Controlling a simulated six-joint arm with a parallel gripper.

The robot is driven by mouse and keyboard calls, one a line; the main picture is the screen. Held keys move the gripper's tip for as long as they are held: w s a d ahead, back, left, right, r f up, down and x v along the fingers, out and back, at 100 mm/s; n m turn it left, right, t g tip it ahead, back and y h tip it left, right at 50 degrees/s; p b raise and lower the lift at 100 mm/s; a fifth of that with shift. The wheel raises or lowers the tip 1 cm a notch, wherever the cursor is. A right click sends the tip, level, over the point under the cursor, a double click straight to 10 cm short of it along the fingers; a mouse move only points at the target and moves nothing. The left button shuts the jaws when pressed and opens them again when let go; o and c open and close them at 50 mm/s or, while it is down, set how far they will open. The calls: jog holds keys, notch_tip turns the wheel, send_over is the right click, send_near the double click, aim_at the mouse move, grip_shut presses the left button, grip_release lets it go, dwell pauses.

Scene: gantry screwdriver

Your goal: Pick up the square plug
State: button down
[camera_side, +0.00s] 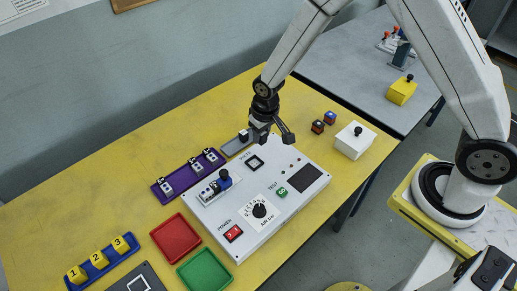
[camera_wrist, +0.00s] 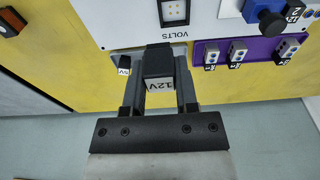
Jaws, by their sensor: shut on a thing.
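The square plug is a dark block with a pale label reading 12V (camera_wrist: 160,87). In the wrist view it sits between the two fingers of my gripper (camera_wrist: 158,80), which is shut on it. In the side view my gripper (camera_side: 270,133) is over the back edge of the white panel, beside the small grey tray (camera_side: 231,150); the held plug is hard to make out there. I cannot tell whether the plug is clear of the tray. The square VOLTS socket (camera_side: 255,162) is on the panel just in front of my gripper; it also shows in the wrist view (camera_wrist: 174,12).
Another plug marked 5V (camera_wrist: 124,69) is close beside a finger. A purple tray (camera_side: 180,180) holds several small modules. A white box (camera_side: 354,143) and two small cubes are to the right.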

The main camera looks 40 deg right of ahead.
jog(key=shift+s+d+r, duration=0.1)
jog(key=shift+s+r, duration=0.15)
jog(key=shift+s, duration=0.3)
jog(key=shift+f, duration=0.1)
jog(key=shift+w+a+f, duration=0.9)
jog(key=shift+w+a, duration=0.05)
jog(key=shift+a, duration=0.15)
jog(key=shift+f, duration=0.15)
send_over(253, 163)
jog(key=shift+s+f, duration=0.15)
jog(key=shift+f, duration=1.25)
jog(key=shift+s+f, duration=0.1)
jog(key=shift+f, duration=1.25)
jog(key=shift+f, duration=0.75)
dwell(0.4)
